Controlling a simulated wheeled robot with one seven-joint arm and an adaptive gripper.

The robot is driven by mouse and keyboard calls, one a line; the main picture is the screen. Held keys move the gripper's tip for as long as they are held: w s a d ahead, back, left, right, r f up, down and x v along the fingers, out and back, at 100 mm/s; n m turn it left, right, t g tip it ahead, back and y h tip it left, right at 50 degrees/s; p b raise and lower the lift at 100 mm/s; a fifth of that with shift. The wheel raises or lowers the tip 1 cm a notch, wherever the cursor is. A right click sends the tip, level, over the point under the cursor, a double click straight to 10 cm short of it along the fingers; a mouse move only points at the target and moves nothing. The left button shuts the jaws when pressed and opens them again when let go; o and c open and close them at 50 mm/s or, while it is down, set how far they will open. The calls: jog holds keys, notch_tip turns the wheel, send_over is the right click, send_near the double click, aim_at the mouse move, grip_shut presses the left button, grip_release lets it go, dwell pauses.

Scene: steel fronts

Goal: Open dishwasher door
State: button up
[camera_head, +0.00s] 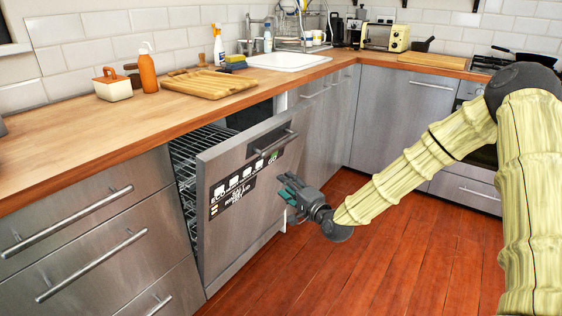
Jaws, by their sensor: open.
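The dishwasher door (235,215) is a steel front with a dark label panel and a bar handle (276,143) near its top. It is tilted outward, partly open, with a gap at its top and left side. A wire rack (188,155) shows inside the dishwasher through the gap. My gripper (286,190) is in front of the right part of the door, below and slightly right of the handle. Its greenish fingers are open and point left toward the door. They hold nothing I can see. Whether they touch the door I cannot tell.
Steel drawers (95,245) with bar handles stand left of the dishwasher. Steel cabinets (318,125) stand to its right. The wooden counter (130,120) above holds a cutting board, bottles and a sink (290,61). The wooden floor (380,260) in front is clear.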

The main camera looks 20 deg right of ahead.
aim_at(283, 146)
jog(key=w+d+r+m+t+b, duration=0.2)
jog(key=w+d+r+t, duration=0.15)
jog(key=r, duration=0.25)
jog(key=shift+g, duration=0.35)
jog(key=x, duration=0.3)
jog(key=b+x, duration=0.1)
jog(key=x, duration=0.2)
jog(key=b+x, duration=0.1)
jog(key=x, duration=0.3)
jog(key=shift+d+r, duration=0.15)
jog(key=shift+d, duration=0.15)
jog(key=shift+c, duration=0.2)
grip_shut()
